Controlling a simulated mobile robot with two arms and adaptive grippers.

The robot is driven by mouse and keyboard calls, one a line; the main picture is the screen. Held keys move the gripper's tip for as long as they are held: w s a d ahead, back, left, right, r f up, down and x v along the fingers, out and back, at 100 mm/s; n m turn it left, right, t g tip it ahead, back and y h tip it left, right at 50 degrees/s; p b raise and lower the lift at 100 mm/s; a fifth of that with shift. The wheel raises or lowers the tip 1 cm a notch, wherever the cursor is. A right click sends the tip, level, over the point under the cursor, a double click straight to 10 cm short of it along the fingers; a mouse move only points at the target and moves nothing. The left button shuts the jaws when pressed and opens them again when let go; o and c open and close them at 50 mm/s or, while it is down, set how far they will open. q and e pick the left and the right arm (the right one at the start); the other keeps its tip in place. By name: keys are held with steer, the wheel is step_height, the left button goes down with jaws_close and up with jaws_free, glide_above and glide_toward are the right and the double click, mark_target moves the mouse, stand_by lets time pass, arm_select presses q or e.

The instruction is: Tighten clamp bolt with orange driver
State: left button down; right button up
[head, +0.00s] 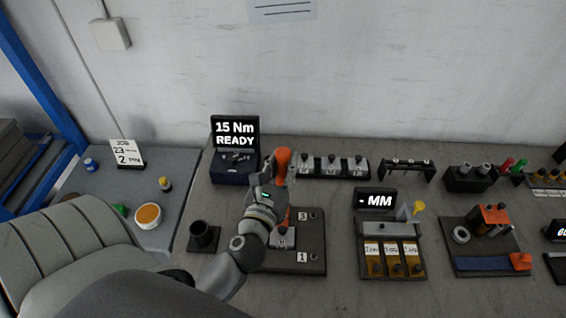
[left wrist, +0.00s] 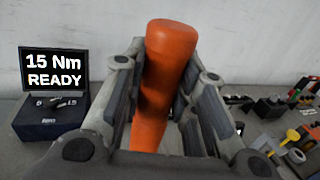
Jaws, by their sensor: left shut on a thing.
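The orange driver (head: 283,157) stands roughly upright in my left gripper (head: 274,185), its rounded top above the fingers. In the left wrist view the orange handle (left wrist: 168,65) sits between the two fingers. Below the gripper, a lower orange part shows by a metal block (head: 283,239) on a dark base plate (head: 314,230) with tags 3 and 1. My arm hides part of this plate. The driver's tip and the clamp bolt are hidden. My right gripper is not in view.
A torque display reading "15 Nm READY" (head: 235,133) stands behind and left of the gripper. A dark cup (head: 204,236) is left of the plate. Behind is a rack of metal blocks (head: 333,167); right is an MM gauge station (head: 376,199). Bare table lies between stations.

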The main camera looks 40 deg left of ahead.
mark_target(282, 179)
arm_select(q)
steer(key=shift+r, duration=0.15)
steer(key=shift+f+b, duration=0.65)
steer(key=shift+f, duration=0.15)
steer(key=shift+f+b, duration=0.85)
steer(key=shift+f, duration=0.1)
steer(key=shift+f+b, duration=1.7)
steer(key=shift+f, duration=0.2)
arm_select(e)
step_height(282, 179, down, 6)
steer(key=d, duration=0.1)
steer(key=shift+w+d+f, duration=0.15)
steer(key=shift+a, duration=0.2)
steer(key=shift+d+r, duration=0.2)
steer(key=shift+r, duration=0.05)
arm_select(q)
steer(key=shift+f+b, duration=0.6)
steer(key=shift+f, duration=0.3)
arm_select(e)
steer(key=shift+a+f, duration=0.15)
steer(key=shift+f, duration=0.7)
arm_select(q)
steer(key=shift+s+d+f, duration=0.1)
steer(key=shift+f, duration=0.3)
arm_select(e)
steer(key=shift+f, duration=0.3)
arm_select(q)
steer(key=shift+f+b, duration=0.25)
steer(key=shift+b, duration=0.05)
